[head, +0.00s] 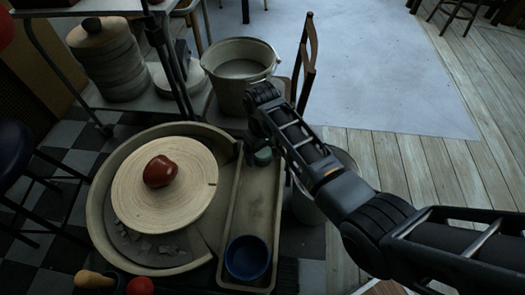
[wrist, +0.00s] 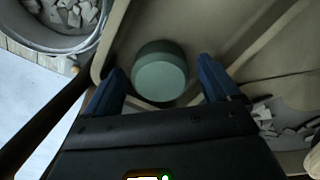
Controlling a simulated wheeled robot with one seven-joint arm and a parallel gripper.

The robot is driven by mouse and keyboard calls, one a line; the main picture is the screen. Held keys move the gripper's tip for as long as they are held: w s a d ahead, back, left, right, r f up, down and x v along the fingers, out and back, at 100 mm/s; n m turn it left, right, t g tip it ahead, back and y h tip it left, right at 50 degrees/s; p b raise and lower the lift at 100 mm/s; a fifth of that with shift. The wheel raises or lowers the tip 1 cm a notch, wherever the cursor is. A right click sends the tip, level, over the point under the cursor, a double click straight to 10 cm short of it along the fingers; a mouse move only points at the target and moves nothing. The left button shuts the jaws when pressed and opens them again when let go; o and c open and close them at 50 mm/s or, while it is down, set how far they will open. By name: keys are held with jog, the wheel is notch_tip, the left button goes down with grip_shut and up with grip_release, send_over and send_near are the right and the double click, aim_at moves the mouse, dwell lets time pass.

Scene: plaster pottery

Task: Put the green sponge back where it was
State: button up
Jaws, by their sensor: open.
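The green sponge (wrist: 160,74) is a round, short cylinder standing in the wrist view between the two fingers. In the head view the green sponge (head: 263,156) shows at the far end of a long shallow tray (head: 250,199), partly hidden by my arm. My gripper (wrist: 163,92) is open, with a blue finger on either side of the sponge and a gap to each. In the head view the gripper's fingers are hidden behind my arm.
A pottery wheel (head: 130,208) with a red object (head: 160,171) on it stands left of the tray. A blue bowl (head: 247,258) sits at the tray's near end. A bucket (head: 240,72) stands behind, and another bucket (head: 308,205) stands to the right.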

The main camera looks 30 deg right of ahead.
aim_at(262, 151)
notch_tip(262, 151, up, 12)
jog(key=p, duration=0.3)
jog(key=shift+f, duration=0.15)
